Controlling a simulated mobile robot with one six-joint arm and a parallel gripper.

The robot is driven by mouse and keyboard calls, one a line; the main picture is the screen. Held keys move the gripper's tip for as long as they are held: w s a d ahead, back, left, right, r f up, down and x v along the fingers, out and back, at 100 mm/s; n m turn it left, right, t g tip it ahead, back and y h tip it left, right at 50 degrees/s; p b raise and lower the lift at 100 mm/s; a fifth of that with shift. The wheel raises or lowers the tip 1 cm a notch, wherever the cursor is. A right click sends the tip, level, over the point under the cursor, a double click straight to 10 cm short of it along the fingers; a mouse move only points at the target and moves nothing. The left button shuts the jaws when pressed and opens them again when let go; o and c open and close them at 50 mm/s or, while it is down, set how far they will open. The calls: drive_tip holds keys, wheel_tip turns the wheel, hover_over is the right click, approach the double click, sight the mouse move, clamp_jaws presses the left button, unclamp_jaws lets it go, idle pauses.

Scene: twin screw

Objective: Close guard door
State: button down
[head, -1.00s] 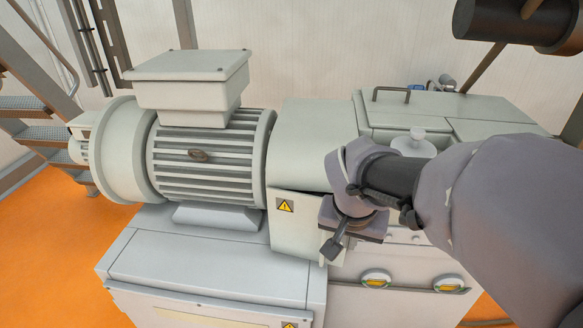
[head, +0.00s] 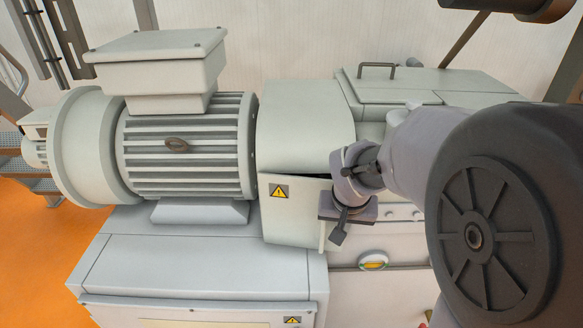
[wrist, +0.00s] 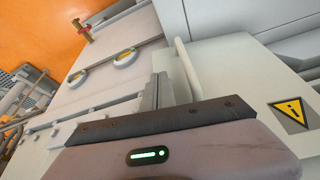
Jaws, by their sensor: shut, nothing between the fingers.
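The guard door (head: 292,215) is a pale grey panel with a yellow warning triangle, under the rounded cover between motor and gearbox in the head view. A dark gap shows along its top and its right edge stands out, so it is slightly ajar. In the wrist view the door (wrist: 245,85) fills the right side, with its pale rounded edge beside the fingers. My gripper (head: 338,236) is shut and empty, pointing down just right of the door's free edge. Its fingers also show in the wrist view (wrist: 160,88). I cannot tell whether they touch the door.
A large finned motor (head: 185,150) stands to the left on a grey base cabinet (head: 200,255). A gearbox housing with a bar handle (head: 376,67) lies behind my arm. A round yellow-centred fitting (head: 373,262) is on the front below. Orange floor (head: 30,250) is open at left.

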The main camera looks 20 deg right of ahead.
drive_tip(key=shift+w+d, duration=0.1)
drive_tip(key=shift+w, duration=0.1)
drive_tip(key=w, duration=0.1)
drive_tip(key=w+d, duration=0.1)
drive_tip(key=w, duration=0.1)
drive_tip(key=shift+w+d+r+p, duration=0.15)
drive_tip(key=shift+d+p, duration=0.15)
